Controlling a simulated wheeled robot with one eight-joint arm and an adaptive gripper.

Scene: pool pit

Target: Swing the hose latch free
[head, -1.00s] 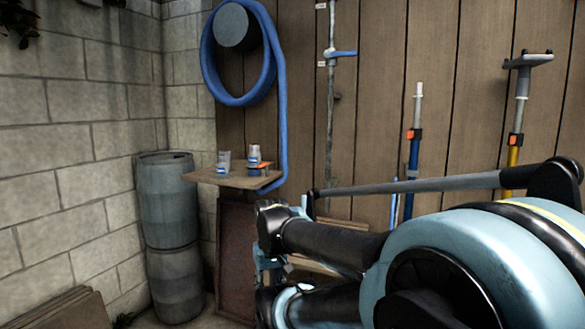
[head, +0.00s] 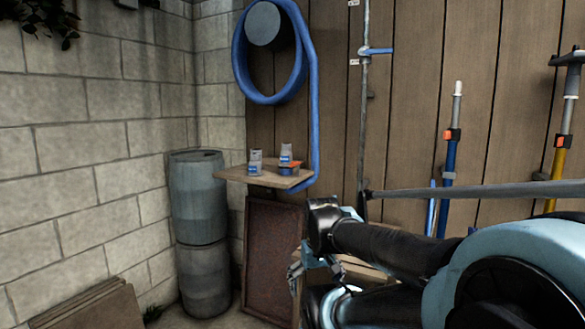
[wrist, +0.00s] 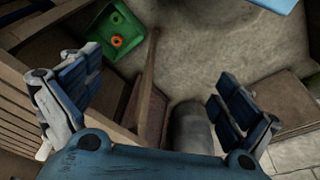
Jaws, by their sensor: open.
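A blue hose (head: 297,85) hangs coiled around a grey round holder (head: 263,25) on the wooden wall. Its free end runs down past a small shelf. To its right a blue lever (head: 377,51) sticks out sideways from a thin upright pipe (head: 363,110). I cannot tell for sure which part is the hose latch. My gripper (head: 305,272) is low in front of the wall, below the shelf and well apart from the hose and lever. In the wrist view my gripper (wrist: 160,100) is open and empty, its two fingers wide apart.
The wooden shelf (head: 232,176) carries a few small containers. Stacked grey barrels (head: 199,205) stand in the corner. Long poles (head: 452,150) lean on the wall at right.

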